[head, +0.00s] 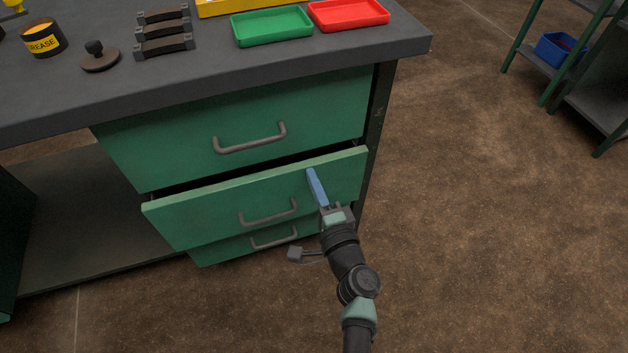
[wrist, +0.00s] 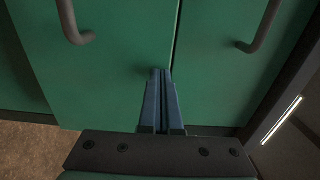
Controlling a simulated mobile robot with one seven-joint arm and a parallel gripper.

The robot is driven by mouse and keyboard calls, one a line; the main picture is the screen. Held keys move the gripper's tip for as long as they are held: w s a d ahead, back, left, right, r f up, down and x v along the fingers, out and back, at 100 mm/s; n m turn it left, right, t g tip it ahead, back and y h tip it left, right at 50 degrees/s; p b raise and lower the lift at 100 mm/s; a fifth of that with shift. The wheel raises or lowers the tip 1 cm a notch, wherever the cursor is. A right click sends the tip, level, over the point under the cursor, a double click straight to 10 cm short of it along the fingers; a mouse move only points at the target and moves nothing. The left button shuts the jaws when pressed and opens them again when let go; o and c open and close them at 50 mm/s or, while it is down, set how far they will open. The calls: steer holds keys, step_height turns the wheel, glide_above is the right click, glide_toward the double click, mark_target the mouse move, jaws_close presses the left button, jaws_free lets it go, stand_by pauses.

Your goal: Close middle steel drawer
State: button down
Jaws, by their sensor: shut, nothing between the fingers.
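The middle steel drawer (head: 200,215) is green and stands part-way out, with a dark gap above its front's top edge. Its grey bar handle (head: 268,213) is left of my gripper. My gripper (head: 311,172) is shut and empty, its blue fingers in front of the right part of the drawer front, near the top edge. In the wrist view, my shut fingers (wrist: 160,72) point at the green middle drawer front (wrist: 110,75), close to its edge beside the neighbouring drawer. I cannot tell whether the fingertips touch it.
The top drawer (head: 180,150) looks shut; the bottom drawer (head: 225,250) is partly hidden below. The dark worktop (head: 200,85) holds a green tray (head: 272,27), a red tray (head: 348,14), a grease tin (head: 43,38) and handles. Open floor (head: 480,220) lies to the right.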

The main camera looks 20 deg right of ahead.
mark_target(306, 163)
steer(key=shift+w+r+b, duration=0.15)
steer(key=shift+w+b, duration=0.45)
steer(key=shift+w, duration=0.5)
steer(key=shift+w+r+b, duration=0.1)
steer(key=shift+w+b, duration=0.5)
steer(key=shift+w, duration=0.45)
